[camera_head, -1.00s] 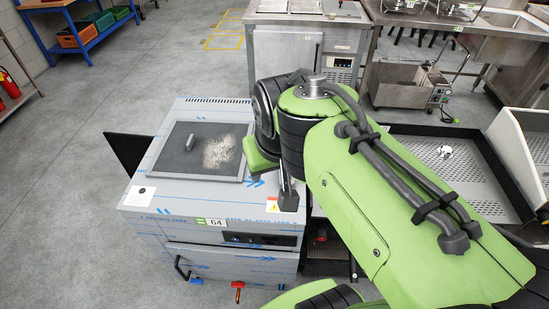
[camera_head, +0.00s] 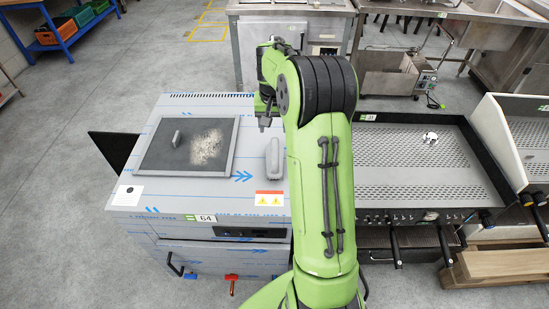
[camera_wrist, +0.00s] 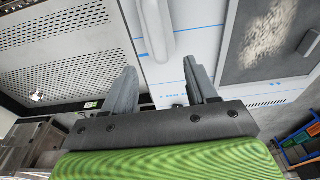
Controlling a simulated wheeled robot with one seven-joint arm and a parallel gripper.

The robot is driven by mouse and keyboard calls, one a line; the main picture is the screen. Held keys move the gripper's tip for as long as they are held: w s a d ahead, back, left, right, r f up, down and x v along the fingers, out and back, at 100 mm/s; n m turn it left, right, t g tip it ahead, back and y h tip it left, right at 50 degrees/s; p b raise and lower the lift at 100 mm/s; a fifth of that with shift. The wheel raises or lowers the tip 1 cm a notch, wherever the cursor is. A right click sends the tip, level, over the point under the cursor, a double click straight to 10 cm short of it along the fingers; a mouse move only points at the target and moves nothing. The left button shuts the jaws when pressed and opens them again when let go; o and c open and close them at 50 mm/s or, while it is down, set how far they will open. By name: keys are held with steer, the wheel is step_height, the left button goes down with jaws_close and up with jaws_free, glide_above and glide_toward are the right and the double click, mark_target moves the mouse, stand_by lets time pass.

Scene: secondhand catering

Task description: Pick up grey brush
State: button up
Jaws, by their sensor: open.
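The grey brush (camera_head: 274,158) lies on the right part of the metal appliance top, beside the dark panel; it looks like a long, rounded grey body. In the wrist view the brush (camera_wrist: 157,30) shows at the top centre, ahead of the fingers and apart from them. My gripper (camera_wrist: 162,85) is open and empty, its two grey fingers spread. In the head view my gripper (camera_head: 264,122) is beyond the brush, above the appliance's far right edge and partly hidden by my arm.
A dark square panel (camera_head: 160,160) on the appliance carries a pale powdery patch (camera_head: 207,147) and a small grey block (camera_head: 177,138). A perforated metal griddle (camera_head: 400,180) stands right of my arm. Another steel unit (camera_head: 245,50) stands behind. Open floor lies left.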

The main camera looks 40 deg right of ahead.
mark_target(275, 147)
steer(key=f, duration=0.4)
steer(key=w+f, duration=0.1)
steer(key=f, duration=0.1)
steer(key=shift+d+b, duration=0.35)
steer(key=shift+b, duration=0.05)
step_height(275, 147, down, 5)
steer(key=shift+s+d+f+b, duration=0.1)
steer(key=shift+d+b, duration=0.05)
steer(key=shift+b, duration=0.3)
steer(key=shift+f, duration=0.25)
steer(key=shift+r, duration=0.1)
jaws_close()
step_height(275, 147, up, 10)
steer(key=shift+p, duration=0.95)
